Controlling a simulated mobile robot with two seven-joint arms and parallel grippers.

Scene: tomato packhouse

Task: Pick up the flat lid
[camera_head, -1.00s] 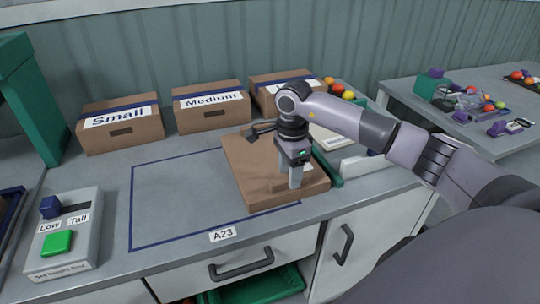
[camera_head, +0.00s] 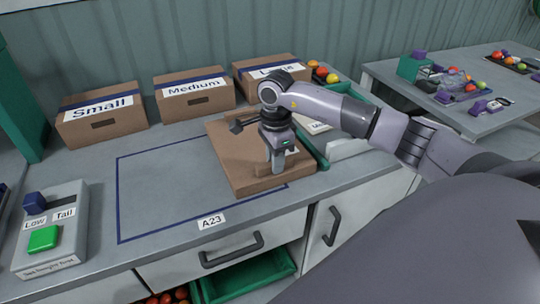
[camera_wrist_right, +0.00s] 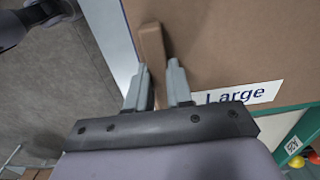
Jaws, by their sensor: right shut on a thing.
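The flat lid (camera_head: 232,160) is a brown cardboard piece lying on the grey counter, across the right edge of the blue outlined rectangle. It has a raised brown tab (camera_wrist_right: 152,50) and a "Large" label (camera_wrist_right: 238,94), which show in the right wrist view. My right gripper (camera_head: 277,168) points down over the lid's right part. In the right wrist view its fingers (camera_wrist_right: 156,80) are shut on the tab. I see no clear gap between lid and counter. My left gripper is not in view.
Boxes marked Small (camera_head: 102,117), Medium (camera_head: 194,93) and a third one (camera_head: 262,73) stand along the back. A control box (camera_head: 50,230) with blue and green controls is at the left. An open drawer (camera_head: 248,280) sits below.

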